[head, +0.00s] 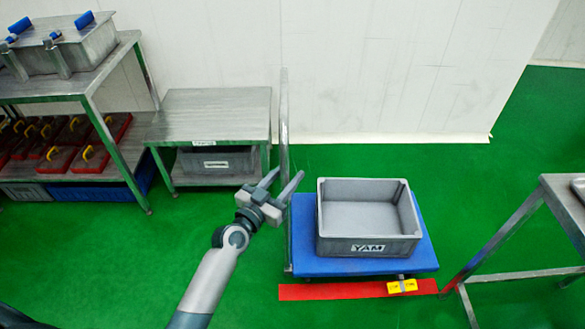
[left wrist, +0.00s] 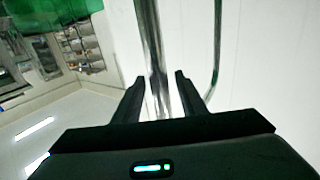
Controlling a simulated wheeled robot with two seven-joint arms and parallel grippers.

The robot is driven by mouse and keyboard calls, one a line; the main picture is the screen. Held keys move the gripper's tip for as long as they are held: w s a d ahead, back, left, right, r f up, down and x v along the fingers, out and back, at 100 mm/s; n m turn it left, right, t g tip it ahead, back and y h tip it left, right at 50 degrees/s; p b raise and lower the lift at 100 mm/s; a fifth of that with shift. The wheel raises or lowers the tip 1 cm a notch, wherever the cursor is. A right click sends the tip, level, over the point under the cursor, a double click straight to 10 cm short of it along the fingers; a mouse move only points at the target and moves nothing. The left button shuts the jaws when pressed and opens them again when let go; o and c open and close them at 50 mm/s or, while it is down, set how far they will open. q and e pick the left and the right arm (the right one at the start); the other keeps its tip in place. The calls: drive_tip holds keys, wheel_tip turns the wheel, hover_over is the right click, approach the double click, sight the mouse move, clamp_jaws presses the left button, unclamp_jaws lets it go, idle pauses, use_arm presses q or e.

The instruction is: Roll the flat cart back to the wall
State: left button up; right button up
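The flat cart has a blue deck (head: 345,265) and stands on the green floor, some way from the white wall. Its metal handle (head: 284,110) rises upright at the deck's left side, seen nearly edge-on. A grey crate (head: 368,247) marked YAM sits on the deck. My left gripper (head: 281,180) is at the handle, fingers apart. In the left wrist view, a metal handle bar (left wrist: 149,40) runs between the open fingertips (left wrist: 159,80); contact cannot be told. My right gripper is not in view.
A red floor strip (head: 330,291) and a yellow pedal-like part (head: 402,287) lie at the cart's front edge. A low metal table (head: 215,112) stands left of the handle, a metal stand (head: 520,225) at right. Green floor between cart and wall (head: 390,60) is clear.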

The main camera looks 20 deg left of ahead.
use_arm(q)
drive_tip(key=x, duration=0.2)
drive_tip(key=shift+w+d, duration=0.15)
drive_tip(key=shift+w, duration=0.2)
drive_tip(key=c, duration=0.9)
clamp_jaws()
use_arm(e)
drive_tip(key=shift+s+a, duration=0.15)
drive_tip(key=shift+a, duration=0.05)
use_arm(q)
drive_tip(key=shift+w, duration=0.15)
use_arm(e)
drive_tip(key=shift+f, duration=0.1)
